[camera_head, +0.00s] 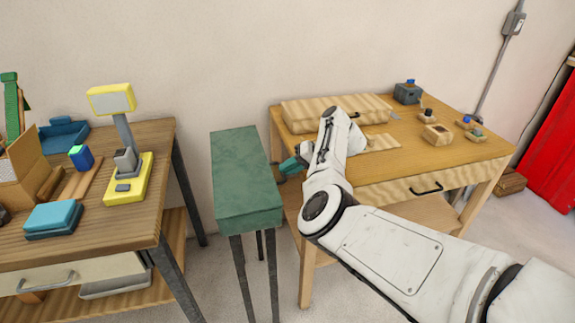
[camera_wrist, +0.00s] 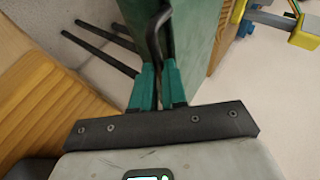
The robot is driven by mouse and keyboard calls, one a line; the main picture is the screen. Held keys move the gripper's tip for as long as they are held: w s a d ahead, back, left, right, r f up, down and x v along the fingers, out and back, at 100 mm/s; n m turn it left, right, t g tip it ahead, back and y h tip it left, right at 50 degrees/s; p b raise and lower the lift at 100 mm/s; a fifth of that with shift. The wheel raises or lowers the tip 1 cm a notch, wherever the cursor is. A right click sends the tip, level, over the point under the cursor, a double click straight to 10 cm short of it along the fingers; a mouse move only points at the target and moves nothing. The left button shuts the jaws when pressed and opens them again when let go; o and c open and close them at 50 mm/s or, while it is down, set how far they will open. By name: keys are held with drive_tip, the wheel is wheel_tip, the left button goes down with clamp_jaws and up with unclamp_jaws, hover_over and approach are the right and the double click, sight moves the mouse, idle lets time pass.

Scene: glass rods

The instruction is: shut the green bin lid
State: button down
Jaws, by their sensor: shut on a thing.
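The green bin (camera_head: 247,167) stands on dark thin legs between the two tables. Its top looks flat in the head view, and I see no open gap, but I cannot make out a lid seam. My gripper (camera_head: 291,164) is at the bin's right side. In the wrist view, the teal fingers of my gripper (camera_wrist: 158,88) are shut on a dark curved handle (camera_wrist: 155,38) beside the green panel of the bin (camera_wrist: 197,42).
A wooden table (camera_head: 440,160) with a wooden case (camera_head: 300,115) and small blocks stands on the right, under my arm. A left workbench (camera_head: 90,235) holds a yellow lamp-like device (camera_head: 128,185) and a teal box (camera_head: 53,217). Narrow floor gaps flank the bin.

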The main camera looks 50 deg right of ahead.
drive_tip(key=shift+s+d+f, duration=0.2)
drive_tip(key=shift+d, duration=0.15)
drive_tip(key=c, duration=1.4)
unclamp_jaws()
drive_tip(key=shift+d, duration=0.2)
drive_tip(key=shift+o, duration=1.2)
drive_tip(key=shift+a, duration=0.25)
drive_tip(key=v, duration=1)
drive_tip(key=shift+s+r, duration=0.25)
